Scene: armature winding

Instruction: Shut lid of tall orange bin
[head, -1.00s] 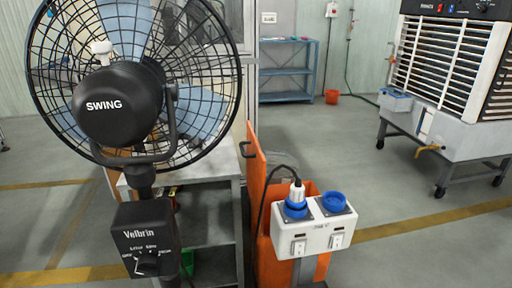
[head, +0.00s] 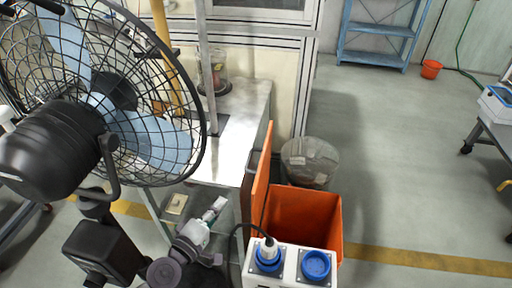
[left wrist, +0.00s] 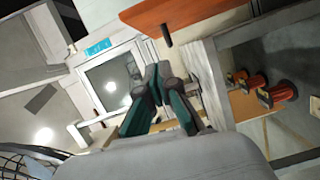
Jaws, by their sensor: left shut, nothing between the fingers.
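The tall orange bin (head: 318,212) stands behind a grey socket box in the head view, its top open. Its orange lid (head: 264,170) stands upright along the bin's left side, with a dark handle (head: 250,166) on its left face. In the left wrist view the lid (left wrist: 185,12) crosses the top, with the handle (left wrist: 167,35) pointing down. My left gripper (head: 218,204) is left of the lid and apart from it, fingers shut and empty. In the left wrist view the gripper (left wrist: 158,73) shows below and left of the handle. My right gripper is not in view.
A socket box (head: 290,266) with blue covers and a plugged-in cable stands in front of the bin. A black fan (head: 100,130) fills the left. A metal table (head: 232,140) stands behind my gripper, and a transparent bin (head: 310,160) behind the orange bin.

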